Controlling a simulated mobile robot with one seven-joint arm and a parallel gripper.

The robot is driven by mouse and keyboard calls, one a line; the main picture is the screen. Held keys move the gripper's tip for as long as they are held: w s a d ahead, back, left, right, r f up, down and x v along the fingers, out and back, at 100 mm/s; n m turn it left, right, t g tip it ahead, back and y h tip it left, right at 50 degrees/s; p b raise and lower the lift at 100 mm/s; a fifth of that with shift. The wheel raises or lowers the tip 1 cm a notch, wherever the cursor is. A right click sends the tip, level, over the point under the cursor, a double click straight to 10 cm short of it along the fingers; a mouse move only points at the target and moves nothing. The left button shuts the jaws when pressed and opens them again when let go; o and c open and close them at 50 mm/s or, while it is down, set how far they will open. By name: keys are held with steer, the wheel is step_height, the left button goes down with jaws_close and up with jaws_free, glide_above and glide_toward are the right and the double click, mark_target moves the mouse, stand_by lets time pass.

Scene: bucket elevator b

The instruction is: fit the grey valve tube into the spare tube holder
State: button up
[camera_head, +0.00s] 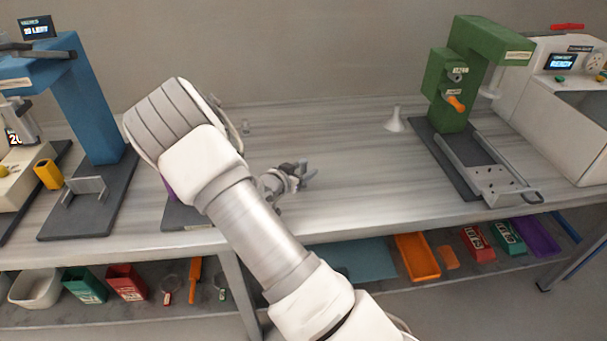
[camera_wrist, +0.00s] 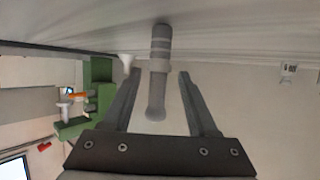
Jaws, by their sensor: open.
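The grey valve tube (camera_wrist: 158,85) shows in the wrist view, which is turned over with the bench at the top. It stands on end on the bench, with a paler band near its foot and a rounded free end. My gripper (camera_wrist: 161,74) is open, with one finger on each side of the tube and a visible gap to both. In the head view my gripper (camera_head: 298,178) is low over the bench, and I cannot make out the tube there. I cannot identify the spare tube holder for sure; a small pale fitting (camera_wrist: 288,72) stands at the right of the wrist view.
A white funnel (camera_head: 395,120) stands on the bench, left of a green stand (camera_head: 452,95). A white machine (camera_head: 570,110) is at the far right. A blue stand (camera_head: 92,110) is at the left. The bench between my gripper and the funnel is clear.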

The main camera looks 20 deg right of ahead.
steer(key=x, duration=0.3)
steer(key=shift+d+f, duration=0.15)
steer(key=shift+d, duration=0.05)
jaws_close()
